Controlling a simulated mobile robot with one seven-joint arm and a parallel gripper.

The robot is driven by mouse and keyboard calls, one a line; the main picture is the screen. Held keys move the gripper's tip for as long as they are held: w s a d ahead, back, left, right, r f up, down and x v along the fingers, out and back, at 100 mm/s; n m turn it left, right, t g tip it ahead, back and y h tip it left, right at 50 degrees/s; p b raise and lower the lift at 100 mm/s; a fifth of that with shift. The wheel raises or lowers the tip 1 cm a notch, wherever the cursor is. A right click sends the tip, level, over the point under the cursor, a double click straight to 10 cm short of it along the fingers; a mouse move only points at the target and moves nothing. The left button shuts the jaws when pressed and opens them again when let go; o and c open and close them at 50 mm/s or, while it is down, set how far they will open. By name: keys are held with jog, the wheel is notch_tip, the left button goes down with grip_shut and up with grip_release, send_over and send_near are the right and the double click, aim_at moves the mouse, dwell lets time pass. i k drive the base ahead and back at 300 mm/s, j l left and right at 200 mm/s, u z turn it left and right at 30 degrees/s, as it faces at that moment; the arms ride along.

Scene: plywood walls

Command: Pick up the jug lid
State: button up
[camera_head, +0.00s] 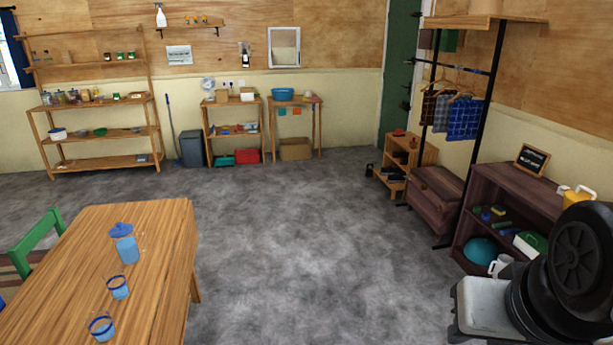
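A blue jug lid (121,230) shows at the top of a light blue, see-through jug (127,251). The jug stands on the wooden table (165,225) at the lower left. I cannot tell how firmly the lid sits on the jug. My gripper is not in view. Black and grey parts at the lower right appear to be my own arm, far across the floor from the jug.
Two blue-rimmed glasses (118,288) stand on the table in front of the jug. A green chair (38,243) is at the table's left. Grey floor (300,240) is clear right of the table. A dark shelf unit (510,180) stands at the right.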

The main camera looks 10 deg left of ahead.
aim_at(121, 229)
jog(key=i+j+u, duration=0.1)
jog(key=i+u, duration=0.25)
jog(key=i, duration=0.4)
jog(key=i+l+u, duration=0.1)
jog(key=i+u, duration=0.25)
jog(key=i, duration=0.35)
jog(key=i+u, duration=0.3)
jog(key=i, duration=0.15)
jog(key=i+u, duration=0.35)
jog(key=i+l+u, duration=0.3)
jog(key=i, duration=0.2)
jog(key=i+u, duration=0.15)
jog(key=u, duration=0.25)
jog(key=i+u, duration=0.15)
jog(key=u, duration=0.3)
jog(key=i+u, duration=0.15)
jog(key=u, duration=0.25)
jog(key=i+l+u, duration=0.1)
jog(key=u, duration=0.3)
jog(key=i+l+u, duration=0.1)
jog(key=u, duration=0.15)
jog(key=i+l+u, duration=0.25)
jog(key=j, duration=0.1)
